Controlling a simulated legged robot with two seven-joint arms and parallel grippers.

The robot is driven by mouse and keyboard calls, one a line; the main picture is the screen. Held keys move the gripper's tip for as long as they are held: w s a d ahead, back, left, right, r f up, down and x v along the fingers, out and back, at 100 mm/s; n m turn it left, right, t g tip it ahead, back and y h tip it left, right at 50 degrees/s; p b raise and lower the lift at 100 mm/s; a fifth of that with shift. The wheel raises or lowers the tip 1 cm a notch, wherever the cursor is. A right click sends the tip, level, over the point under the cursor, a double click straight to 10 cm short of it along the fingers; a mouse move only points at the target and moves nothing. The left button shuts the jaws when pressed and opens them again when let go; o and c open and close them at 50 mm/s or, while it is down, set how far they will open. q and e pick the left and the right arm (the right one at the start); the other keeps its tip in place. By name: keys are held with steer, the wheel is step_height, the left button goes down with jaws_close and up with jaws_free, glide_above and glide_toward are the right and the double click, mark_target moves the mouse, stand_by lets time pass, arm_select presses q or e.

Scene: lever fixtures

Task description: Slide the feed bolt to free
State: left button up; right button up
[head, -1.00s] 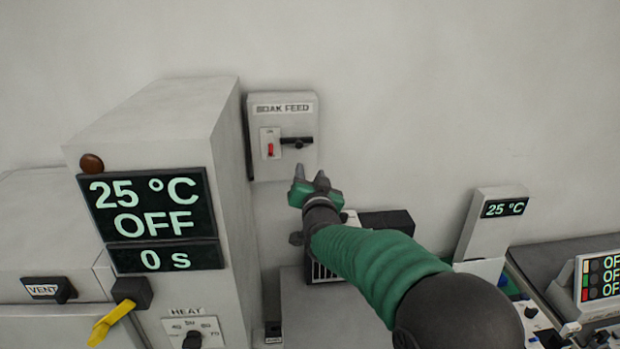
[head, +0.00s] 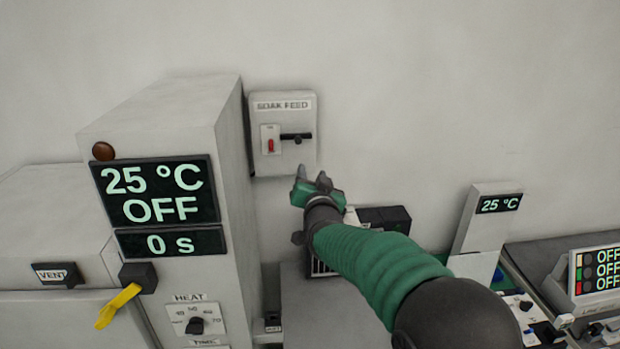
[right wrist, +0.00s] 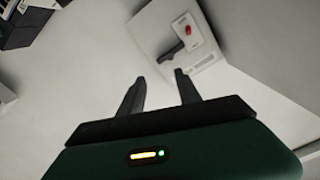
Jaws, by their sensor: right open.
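The soak feed box (head: 284,160) is a pale panel on the wall, labelled SOAK FEED. On it is a dark horizontal bolt (head: 297,137) with a knob, next to a small white plate with a red switch (head: 270,145). The box (right wrist: 165,30), its dark bolt (right wrist: 172,51) and the red switch (right wrist: 187,29) also show in the right wrist view. My right gripper (head: 312,177) is open and empty, just below the box's lower right corner in the head view and apart from the bolt. It also shows in the right wrist view (right wrist: 162,82). My left gripper is not in view.
A tall grey oven (head: 230,180) with a display reading 25 °C, OFF and 0 s stands left of the box. A yellow-handled lever (head: 120,305) sticks out at its front. A dark-topped unit (head: 385,218) is behind my right arm. The wall right of the box is clear.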

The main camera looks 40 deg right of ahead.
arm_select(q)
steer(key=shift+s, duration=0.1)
arm_select(e)
steer(key=v, duration=1.6)
steer(key=shift+s, duration=0.25)
